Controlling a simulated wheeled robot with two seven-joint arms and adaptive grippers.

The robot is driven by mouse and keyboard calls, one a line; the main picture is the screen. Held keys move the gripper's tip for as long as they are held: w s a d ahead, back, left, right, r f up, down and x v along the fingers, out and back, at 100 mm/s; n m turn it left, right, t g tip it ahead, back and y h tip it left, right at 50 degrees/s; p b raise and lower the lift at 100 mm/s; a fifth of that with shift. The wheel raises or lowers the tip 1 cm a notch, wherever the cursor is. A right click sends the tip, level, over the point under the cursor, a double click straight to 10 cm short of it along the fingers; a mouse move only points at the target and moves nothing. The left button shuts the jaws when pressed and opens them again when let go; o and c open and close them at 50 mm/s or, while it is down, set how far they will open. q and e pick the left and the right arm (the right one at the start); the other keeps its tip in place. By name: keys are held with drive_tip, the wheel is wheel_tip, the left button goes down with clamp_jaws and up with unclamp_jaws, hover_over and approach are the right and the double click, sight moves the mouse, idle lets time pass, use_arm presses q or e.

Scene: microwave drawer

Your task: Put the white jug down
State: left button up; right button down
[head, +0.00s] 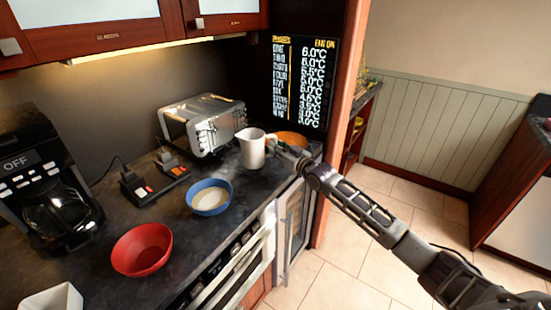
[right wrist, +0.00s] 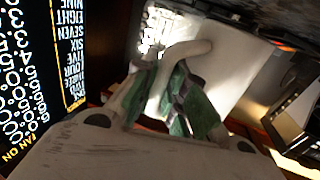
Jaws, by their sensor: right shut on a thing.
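The white jug (head: 252,149) is upright over the back part of the dark counter, in front of the toaster. I cannot tell whether its base touches the counter. My right gripper (head: 277,146) comes in from the right and is shut on the jug's handle. In the right wrist view, the green-padded fingers of the gripper (right wrist: 172,92) close around the handle of the jug (right wrist: 222,75). My left gripper is not in view.
A blue bowl (head: 209,197) with pale contents stands in front of the jug, and a red bowl (head: 142,249) nearer. An orange bowl (head: 291,138) is partly hidden behind my gripper. The toaster (head: 203,124), a button device (head: 153,181) and coffee maker (head: 47,190) line the back.

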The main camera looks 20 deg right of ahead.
drive_tip(key=shift+f, duration=0.65)
wheel_tip(320, 180, down, 2)
drive_tip(key=shift+f, duration=0.35)
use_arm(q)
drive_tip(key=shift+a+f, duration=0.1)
use_arm(e)
drive_tip(key=shift+f, duration=0.15)
